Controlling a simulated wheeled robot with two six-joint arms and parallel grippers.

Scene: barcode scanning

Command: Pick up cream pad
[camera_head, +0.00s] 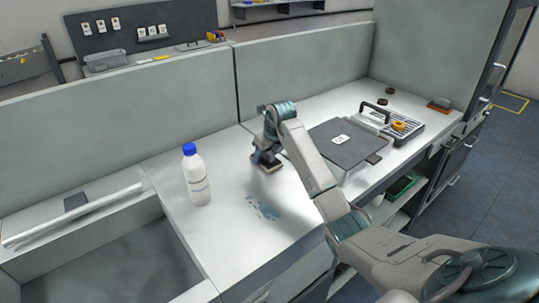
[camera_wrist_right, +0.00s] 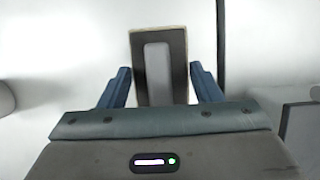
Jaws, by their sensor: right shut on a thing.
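The cream pad (camera_wrist_right: 137,46) shows in the right wrist view as a dark grey block with a lighter raised strip along its middle and a thin cream edge. My right gripper (camera_wrist_right: 160,88) is shut on it, with one blue finger on each side. In the head view my right gripper (camera_head: 264,153) points down over the white counter, and the pad (camera_head: 266,164) is under it, partly hidden. I cannot tell whether the pad touches the counter. My left gripper is not in view.
A white bottle with a blue cap (camera_head: 196,175) stands left of my right gripper. A blue spill (camera_head: 263,210) lies in front of it. A grey board (camera_head: 345,150) and a tray with a black handle (camera_head: 390,123) are on the right. A basin (camera_head: 110,272) is at left.

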